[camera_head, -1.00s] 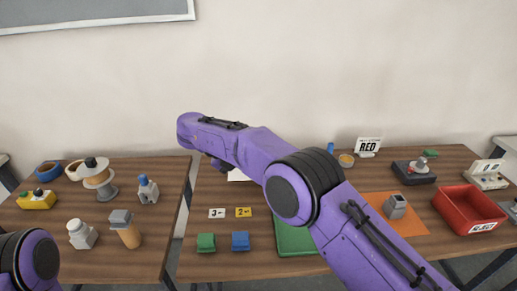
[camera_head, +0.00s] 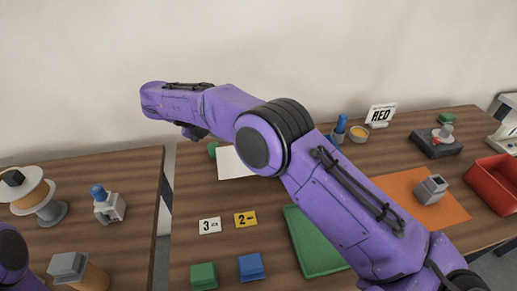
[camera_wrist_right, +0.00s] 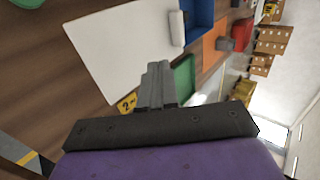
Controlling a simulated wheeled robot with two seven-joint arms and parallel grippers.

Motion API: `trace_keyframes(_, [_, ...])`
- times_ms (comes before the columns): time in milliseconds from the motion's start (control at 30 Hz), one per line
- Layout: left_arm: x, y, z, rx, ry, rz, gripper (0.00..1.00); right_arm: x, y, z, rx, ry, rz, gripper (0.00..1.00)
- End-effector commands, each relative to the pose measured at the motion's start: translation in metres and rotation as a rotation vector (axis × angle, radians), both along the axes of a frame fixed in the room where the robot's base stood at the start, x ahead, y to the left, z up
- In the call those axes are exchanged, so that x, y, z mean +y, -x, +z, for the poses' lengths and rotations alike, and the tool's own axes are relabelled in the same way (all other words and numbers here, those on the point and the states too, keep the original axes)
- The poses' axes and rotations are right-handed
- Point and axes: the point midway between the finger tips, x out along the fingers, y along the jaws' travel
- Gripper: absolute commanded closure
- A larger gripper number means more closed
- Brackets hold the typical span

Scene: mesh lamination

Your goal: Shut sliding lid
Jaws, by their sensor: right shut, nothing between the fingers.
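My right gripper (camera_wrist_right: 158,72) is shut and empty in the right wrist view, above the table and in front of a white sheet (camera_wrist_right: 115,45). In the head view the purple right arm crosses the picture and hides most of its gripper. The white sheet (camera_head: 232,163) shows partly below that arm. A blue tray (camera_wrist_right: 205,14) stands beyond the sheet in the wrist view, with a white roller-like piece (camera_wrist_right: 177,28) beside it. I cannot make out which object has the sliding lid. My left gripper is not in view; only part of its arm shows at the left edge.
A green mat (camera_head: 310,240), orange mat (camera_head: 450,208) and red bin (camera_head: 490,183) lie to the right. Number cards (camera_head: 209,226), a green block (camera_head: 203,276) and a blue block (camera_head: 251,267) sit in front. A gap separates the left table (camera_head: 130,170).

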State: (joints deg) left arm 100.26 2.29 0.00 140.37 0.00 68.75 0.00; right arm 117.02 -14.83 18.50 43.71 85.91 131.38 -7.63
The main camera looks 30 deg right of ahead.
Motion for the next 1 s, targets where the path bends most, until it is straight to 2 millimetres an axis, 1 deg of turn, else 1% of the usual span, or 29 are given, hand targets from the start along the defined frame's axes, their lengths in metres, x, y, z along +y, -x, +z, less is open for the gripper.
trace_keyframes(33, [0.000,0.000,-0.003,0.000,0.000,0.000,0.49,-0.001,0.000,-0.004,0.001,0.001,0.001,1.00])
trace_keyframes(167, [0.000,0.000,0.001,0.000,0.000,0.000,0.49,-0.009,0.002,-0.011,0.006,0.002,0.003,1.00])
trace_keyframes(567, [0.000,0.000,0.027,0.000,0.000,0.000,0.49,-0.068,0.019,-0.067,0.006,-0.001,0.005,1.00])
trace_keyframes(633, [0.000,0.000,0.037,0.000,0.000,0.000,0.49,-0.081,0.021,-0.064,0.003,-0.001,0.006,1.00])
trace_keyframes(700, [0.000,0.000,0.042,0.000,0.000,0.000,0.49,-0.091,0.024,-0.065,0.003,-0.001,0.006,1.00])
trace_keyframes(800, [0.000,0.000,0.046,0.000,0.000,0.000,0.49,-0.101,0.026,-0.067,0.001,0.001,0.005,1.00])
trace_keyframes(1000, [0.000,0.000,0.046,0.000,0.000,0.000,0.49,-0.107,0.028,-0.069,0.000,0.000,0.006,1.00])
